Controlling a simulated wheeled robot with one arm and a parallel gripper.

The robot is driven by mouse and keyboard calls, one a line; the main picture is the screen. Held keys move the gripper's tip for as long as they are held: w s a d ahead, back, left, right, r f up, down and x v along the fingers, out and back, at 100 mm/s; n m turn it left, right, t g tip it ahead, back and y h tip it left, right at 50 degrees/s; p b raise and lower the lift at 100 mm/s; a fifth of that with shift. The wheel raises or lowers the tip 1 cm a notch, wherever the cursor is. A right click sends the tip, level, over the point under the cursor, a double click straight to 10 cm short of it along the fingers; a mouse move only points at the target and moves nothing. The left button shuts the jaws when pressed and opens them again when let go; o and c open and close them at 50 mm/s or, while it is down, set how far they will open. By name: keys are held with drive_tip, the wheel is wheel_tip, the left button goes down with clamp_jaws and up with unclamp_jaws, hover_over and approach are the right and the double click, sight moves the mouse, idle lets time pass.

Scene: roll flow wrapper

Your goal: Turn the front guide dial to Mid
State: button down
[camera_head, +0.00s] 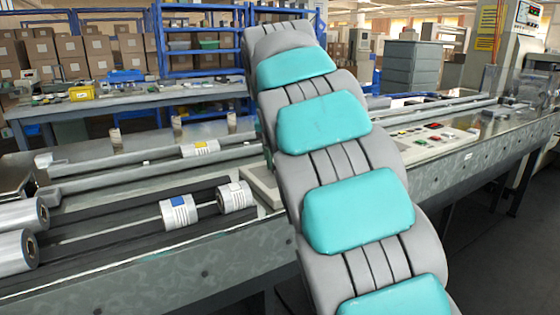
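My grey arm with teal pads rises through the middle of the view and covers part of the wrapper machine (150,270). My gripper is not in view. I cannot pick out the front guide dial or read any Mid mark. Two short white cylinders with printed labels, one with a blue patch (178,211) and one to its right (235,196), sit on the dark bed. A control panel (425,140) with coloured buttons shows right of my arm. The machine part behind my arm is hidden.
Large silvery rolls (18,250) lie at the machine's left end. A worktable (130,101) with small items, blue shelving (200,40) and stacked boxes (85,55) stand behind. Grey crates (412,68) are at the back right. Dark floor (490,245) is clear at lower right.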

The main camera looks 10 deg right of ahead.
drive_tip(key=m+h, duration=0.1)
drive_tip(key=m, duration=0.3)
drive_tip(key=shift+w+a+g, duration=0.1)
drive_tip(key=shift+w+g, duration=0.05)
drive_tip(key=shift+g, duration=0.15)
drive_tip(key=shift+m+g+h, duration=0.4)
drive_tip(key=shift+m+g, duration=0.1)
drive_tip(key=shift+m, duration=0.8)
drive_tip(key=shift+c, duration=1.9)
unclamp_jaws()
